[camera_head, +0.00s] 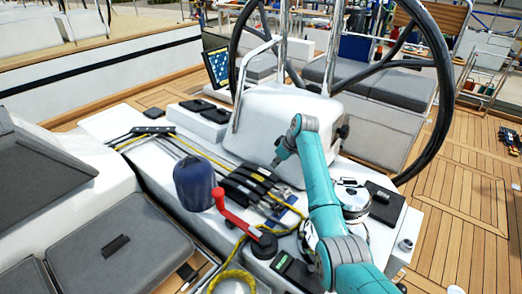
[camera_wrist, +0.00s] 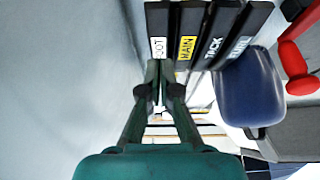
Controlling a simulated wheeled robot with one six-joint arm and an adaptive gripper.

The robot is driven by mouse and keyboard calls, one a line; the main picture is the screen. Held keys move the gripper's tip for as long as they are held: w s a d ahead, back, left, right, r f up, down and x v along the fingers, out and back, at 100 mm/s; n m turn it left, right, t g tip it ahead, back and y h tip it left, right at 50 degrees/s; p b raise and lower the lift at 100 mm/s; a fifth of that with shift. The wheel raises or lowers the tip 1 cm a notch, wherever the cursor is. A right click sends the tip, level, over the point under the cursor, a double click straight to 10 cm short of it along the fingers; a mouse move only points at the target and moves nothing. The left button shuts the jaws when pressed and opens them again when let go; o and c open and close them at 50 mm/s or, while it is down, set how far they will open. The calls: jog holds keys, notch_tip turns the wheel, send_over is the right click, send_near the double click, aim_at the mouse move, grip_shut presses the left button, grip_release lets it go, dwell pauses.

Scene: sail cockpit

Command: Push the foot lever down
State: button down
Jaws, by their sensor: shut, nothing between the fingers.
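The foot lever (camera_wrist: 158,18) is a black clutch lever with a white label, partly readable as "OOT", at the left end of a row in the wrist view. In the head view it seems to be the lever (camera_head: 264,171) nearest the white pedestal. My gripper (camera_wrist: 160,68) is shut and empty. Its fingertips appear just below the label in the wrist view; I cannot tell whether they touch the lever. In the head view my gripper (camera_head: 278,161) points down at the pedestal end of the row. The lever's exact tilt is unclear.
Beside it are the main lever (camera_wrist: 188,22) with a yellow label and more black levers. A blue covered winch (camera_head: 194,184) and a red winch handle (camera_head: 232,213) stand left of my arm. The white pedestal (camera_head: 270,120) and large black wheel (camera_head: 440,90) rise behind.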

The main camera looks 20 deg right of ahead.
jog(key=v, duration=1)
jog(key=shift+r, duration=0.35)
jog(key=shift+s+d+f, duration=0.1)
jog(key=shift+s+d, duration=0.05)
